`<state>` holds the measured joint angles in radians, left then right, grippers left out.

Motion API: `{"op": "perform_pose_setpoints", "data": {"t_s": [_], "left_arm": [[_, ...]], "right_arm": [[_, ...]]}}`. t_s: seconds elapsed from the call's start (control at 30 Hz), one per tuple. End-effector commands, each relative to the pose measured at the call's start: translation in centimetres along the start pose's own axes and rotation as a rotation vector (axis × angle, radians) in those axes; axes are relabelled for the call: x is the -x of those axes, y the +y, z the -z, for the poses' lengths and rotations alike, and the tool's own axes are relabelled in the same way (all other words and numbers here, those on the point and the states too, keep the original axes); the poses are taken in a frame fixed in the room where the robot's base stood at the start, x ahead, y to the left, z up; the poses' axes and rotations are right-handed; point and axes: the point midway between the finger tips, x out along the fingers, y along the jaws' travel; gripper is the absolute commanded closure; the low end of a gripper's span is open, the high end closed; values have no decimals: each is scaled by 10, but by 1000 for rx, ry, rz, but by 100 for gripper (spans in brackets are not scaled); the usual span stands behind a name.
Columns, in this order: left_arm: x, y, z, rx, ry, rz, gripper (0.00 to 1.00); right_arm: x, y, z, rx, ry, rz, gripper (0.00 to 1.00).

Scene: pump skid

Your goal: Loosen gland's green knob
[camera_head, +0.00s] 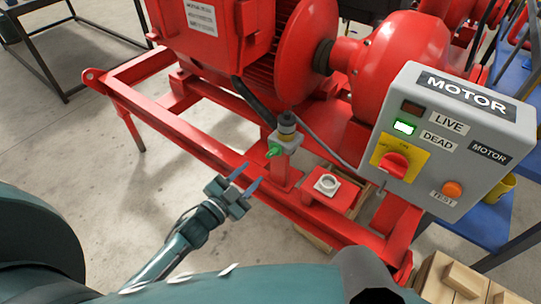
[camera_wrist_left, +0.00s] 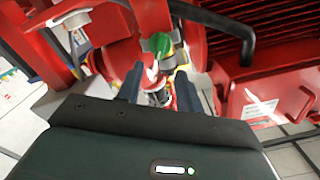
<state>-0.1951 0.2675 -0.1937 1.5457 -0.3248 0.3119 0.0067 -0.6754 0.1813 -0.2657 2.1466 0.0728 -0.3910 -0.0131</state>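The green knob (camera_head: 273,152) sits on the side of the grey gland (camera_head: 287,138), which stands on a red post of the skid. A black cable enters the gland's dark top. My left gripper (camera_head: 248,178) is open and empty, a short way left of and below the knob in the head view. Its two blue fingers point towards the gland. In the left wrist view the green knob (camera_wrist_left: 160,44) lies just beyond my open fingertips (camera_wrist_left: 158,88), near the middle between them, and they do not appear to touch it. My right gripper is not in view.
A grey motor box (camera_head: 440,140) with a red switch, a lit green DEAD lamp and an orange button stands to the right. Red frame rails (camera_head: 190,140) run below; open floor lies left.

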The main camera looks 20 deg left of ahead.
Motion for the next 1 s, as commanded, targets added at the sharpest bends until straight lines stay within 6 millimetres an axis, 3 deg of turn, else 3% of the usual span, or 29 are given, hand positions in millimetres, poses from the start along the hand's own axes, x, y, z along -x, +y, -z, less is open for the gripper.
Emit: {"op": "perform_pose_setpoints", "data": {"t_s": [0.2, 0.4, 0.83, 1.0], "left_arm": [[-48, 0, 1, -1, 2, 1, 64], [-76, 0, 0, 0, 0, 0, 64], [-86, 0, 0, 0, -1, -1, 64], [-86, 0, 0, 0, -1, -1, 77]], "right_arm": [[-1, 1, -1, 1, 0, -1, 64], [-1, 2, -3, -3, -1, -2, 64], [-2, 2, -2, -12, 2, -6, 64], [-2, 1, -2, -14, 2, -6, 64]]}}
